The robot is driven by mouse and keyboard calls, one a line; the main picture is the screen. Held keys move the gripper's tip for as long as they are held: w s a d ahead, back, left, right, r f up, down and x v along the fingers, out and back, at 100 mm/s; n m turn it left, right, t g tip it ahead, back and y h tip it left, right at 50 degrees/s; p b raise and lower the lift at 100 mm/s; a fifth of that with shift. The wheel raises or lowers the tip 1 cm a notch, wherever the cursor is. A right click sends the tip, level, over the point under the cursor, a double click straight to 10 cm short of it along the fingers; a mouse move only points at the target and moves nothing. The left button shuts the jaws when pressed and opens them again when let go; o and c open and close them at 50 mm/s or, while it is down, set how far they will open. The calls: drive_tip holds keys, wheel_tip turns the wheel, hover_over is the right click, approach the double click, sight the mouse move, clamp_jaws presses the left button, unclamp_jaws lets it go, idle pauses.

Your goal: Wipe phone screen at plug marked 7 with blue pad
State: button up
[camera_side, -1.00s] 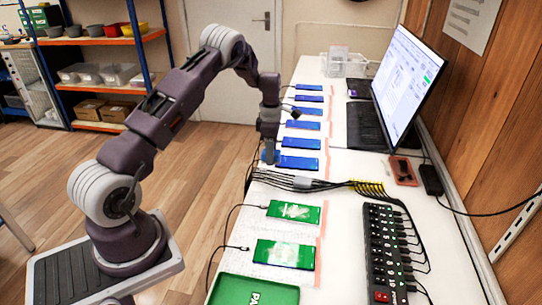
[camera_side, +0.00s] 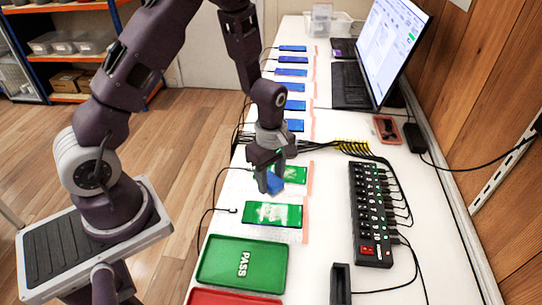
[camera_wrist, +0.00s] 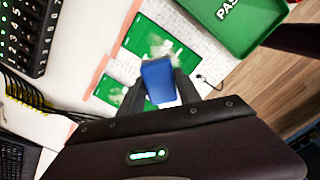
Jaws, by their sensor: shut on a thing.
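My gripper (camera_side: 270,185) is shut on a blue pad (camera_side: 275,182) and holds it above the row of phones. The pad also shows between the fingers in the wrist view (camera_wrist: 158,80). A green-screen phone (camera_side: 293,175) with a pale smudge lies partly hidden behind the gripper. A nearer green-screen phone (camera_side: 272,214), also with a whitish smudge, lies just in front of the gripper. In the wrist view the pad covers part of the smudges on the phones. A plug strip (camera_side: 371,215) with numbered sockets stands at right; I cannot read which cable goes to the plug marked 7.
A green PASS tray (camera_side: 243,262) and the edge of a red tray (camera_side: 232,297) lie at the front. Several blue-screen phones (camera_side: 292,104) line the back. Black cables (camera_side: 325,147) cross the table.

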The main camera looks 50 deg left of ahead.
sight(277, 207)
drive_tip(key=shift+s+d, duration=0.1)
drive_tip(key=shift+f, duration=3.4)
drive_tip(key=shift+s+d+f, duration=0.3)
drive_tip(key=shift+f, duration=0.35)
drive_tip(key=shift+c, duration=0.7)
drive_tip(key=shift+s+d, duration=1)
drive_tip(key=shift+d, duration=0.1)
drive_tip(key=shift+w+a, duration=1.4)
drive_tip(key=shift+w, duration=0.05)
drive_tip(key=shift+w+d, duration=0.45)
drive_tip(key=shift+d, duration=0.15)
drive_tip(key=shift+s+d, duration=1.4)
drive_tip(key=shift+w+a, duration=1.3)
drive_tip(key=shift+a, duration=0.1)
drive_tip(key=shift+w+a+r, duration=0.1)
drive_tip(key=shift+w+a, duration=0.05)
drive_tip(key=shift+r, duration=4)
